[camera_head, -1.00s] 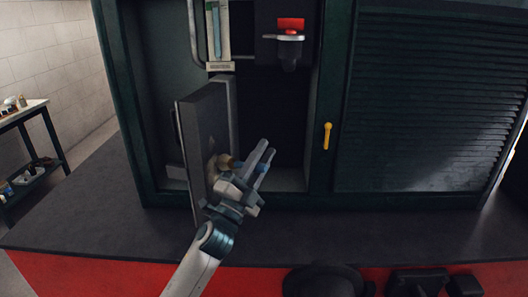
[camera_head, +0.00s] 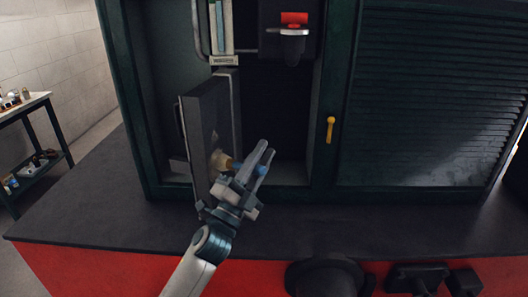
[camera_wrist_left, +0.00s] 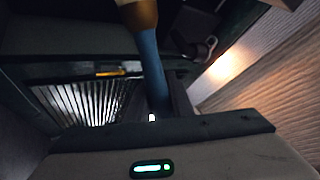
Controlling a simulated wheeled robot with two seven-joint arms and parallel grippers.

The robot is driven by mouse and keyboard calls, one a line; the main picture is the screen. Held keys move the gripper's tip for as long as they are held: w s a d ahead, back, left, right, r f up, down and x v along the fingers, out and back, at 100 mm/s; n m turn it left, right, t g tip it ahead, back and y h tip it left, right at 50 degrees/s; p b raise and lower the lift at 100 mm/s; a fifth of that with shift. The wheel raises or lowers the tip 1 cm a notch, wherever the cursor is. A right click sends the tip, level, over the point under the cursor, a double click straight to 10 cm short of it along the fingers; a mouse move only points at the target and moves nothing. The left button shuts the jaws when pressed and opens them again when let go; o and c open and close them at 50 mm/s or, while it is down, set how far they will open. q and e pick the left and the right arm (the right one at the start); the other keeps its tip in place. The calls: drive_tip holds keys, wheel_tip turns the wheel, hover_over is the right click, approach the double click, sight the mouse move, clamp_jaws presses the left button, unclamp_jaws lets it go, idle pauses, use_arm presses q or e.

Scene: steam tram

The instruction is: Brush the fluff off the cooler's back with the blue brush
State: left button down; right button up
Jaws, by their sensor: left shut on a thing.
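The cooler (camera_head: 197,110) appears as a dark upright slab standing out from the cabinet opening, its broad face angled toward my left arm. My left gripper (camera_head: 264,160) is shut on the blue brush, with its fingers pointing up and to the right. The brush's tan head (camera_head: 220,160) is at the slab's face, seemingly touching it. In the left wrist view, the blue handle (camera_wrist_left: 150,70) runs up to a brown collar (camera_wrist_left: 138,14); the bristles are out of frame. Fluff cannot be made out clearly; a small mark shows above the brush head. My right gripper is not in view.
The green cabinet has a louvred panel (camera_head: 430,110) and a yellow handle (camera_head: 330,129) to the right. A red-topped fitting (camera_head: 293,22) hangs inside the opening above. A dark ledge (camera_head: 110,195) runs along the front. A side table (camera_head: 30,103) with small items stands at far left.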

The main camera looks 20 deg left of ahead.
sight(258, 166)
use_arm(q)
drive_tip(key=shift+s, duration=0.55)
drive_tip(key=shift+s+d+p, duration=0.1)
drive_tip(key=shift+s+p, duration=0.25)
drive_tip(key=shift+s, duration=1.1)
drive_tip(key=shift+f, duration=0.1)
drive_tip(key=shift+f+b, duration=0.95)
drive_tip(key=shift+f, duration=0.1)
drive_tip(key=shift+w, duration=0.1)
drive_tip(key=shift+w+a, duration=0.15)
drive_tip(key=shift+w, duration=0.55)
drive_tip(key=shift+w+a, duration=0.1)
drive_tip(key=shift+w, duration=0.6)
